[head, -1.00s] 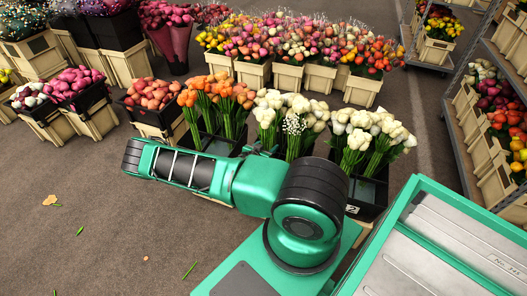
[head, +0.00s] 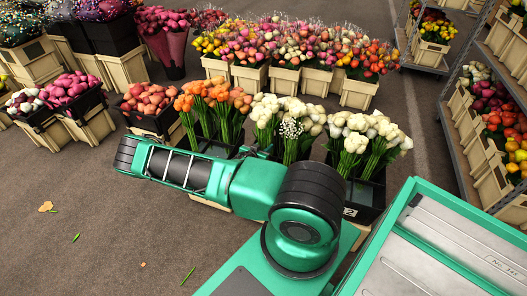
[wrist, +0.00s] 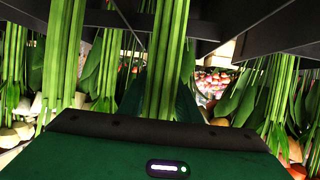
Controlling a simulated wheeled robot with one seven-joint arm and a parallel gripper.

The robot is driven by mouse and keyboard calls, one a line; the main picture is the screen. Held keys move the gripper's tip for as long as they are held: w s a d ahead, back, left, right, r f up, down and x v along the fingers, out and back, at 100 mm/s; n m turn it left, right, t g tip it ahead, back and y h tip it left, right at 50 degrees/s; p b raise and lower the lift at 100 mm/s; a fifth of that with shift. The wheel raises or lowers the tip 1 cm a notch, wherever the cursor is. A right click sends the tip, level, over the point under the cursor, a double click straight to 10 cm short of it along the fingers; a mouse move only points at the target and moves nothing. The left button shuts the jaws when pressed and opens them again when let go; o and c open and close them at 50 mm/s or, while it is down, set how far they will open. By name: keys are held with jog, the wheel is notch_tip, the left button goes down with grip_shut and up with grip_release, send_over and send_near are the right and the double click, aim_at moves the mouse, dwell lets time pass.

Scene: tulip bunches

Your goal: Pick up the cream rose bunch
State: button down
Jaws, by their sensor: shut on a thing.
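The cream flowers (head: 290,112) stand in a dark crate in the middle of the head view, with small white sprigs among them. My gripper (wrist: 165,105) is shut on a bundle of green stems (wrist: 168,55) in the wrist view. In the head view my gripper is at the front of the cream flowers, largely hidden behind my green arm. The stems look upright, and their flower heads are out of the wrist view. I take them to be the cream rose bunch from the gripper's place, but cannot tell exactly which heads are held.
Orange bunches (head: 213,95) stand just left, and another white bunch (head: 366,135) stands right. Dark crate dividers (wrist: 250,30) and neighbouring stems (wrist: 62,60) crowd my gripper. A flower rack (head: 490,130) is at far right.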

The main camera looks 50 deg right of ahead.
notch_tip(320, 180, up, 26)
jog(key=shift+f, duration=0.2)
dwell(0.5)
